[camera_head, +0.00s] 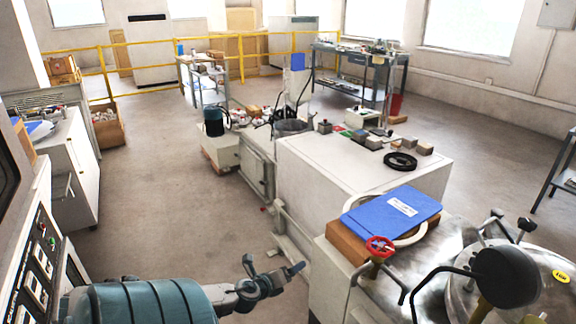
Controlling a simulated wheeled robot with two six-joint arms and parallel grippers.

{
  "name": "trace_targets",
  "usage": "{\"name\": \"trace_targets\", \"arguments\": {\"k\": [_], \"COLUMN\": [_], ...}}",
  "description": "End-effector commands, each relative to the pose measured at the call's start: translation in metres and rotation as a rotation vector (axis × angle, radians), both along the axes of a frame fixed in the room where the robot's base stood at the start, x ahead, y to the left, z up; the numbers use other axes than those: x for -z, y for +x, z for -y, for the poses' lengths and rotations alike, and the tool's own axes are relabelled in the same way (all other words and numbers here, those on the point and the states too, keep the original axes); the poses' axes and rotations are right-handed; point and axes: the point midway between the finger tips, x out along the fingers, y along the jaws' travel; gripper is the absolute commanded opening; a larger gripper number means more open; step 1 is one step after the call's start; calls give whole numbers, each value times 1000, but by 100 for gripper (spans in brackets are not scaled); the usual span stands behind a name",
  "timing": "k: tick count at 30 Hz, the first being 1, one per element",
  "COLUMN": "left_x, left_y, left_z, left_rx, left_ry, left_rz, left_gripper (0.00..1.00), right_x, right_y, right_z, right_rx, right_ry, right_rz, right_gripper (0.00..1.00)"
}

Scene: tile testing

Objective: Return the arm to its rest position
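My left arm (150,302), with a teal ribbed sleeve, comes in low from the left and lies nearly level along the bottom edge. Its dark grey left gripper (290,272) points right over the floor, near the lower side of the machine bench. Nothing is seen in it. The fingers are small and seen at an angle, so I cannot tell how far apart they are. My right gripper is not in view.
A white bench (345,170) and a steel worktop with a blue case (393,212), red handwheel (380,246) and black-knobbed machine (505,275) stand to the right. A control cabinet (38,262) is at left. Bare floor (175,215) lies between.

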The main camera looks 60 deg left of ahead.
Motion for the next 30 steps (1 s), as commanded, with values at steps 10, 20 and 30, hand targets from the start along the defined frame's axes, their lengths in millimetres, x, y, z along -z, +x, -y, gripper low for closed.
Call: {"name": "trace_targets", "arguments": {"k": [10,20,30], "left_x": [1,128,296], "left_y": [0,-81,-221], "left_z": [0,-1,137], "left_rx": [-2,-465,-1198], "left_ry": [-3,-498,-1147], "left_rz": [-1,-74,-167], "left_gripper": [88,88,88], "right_x": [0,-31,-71], "right_y": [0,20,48], "right_z": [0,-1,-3], "right_rx": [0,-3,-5], "right_ry": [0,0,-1], "right_rz": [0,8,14], "right_gripper": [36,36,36]}}
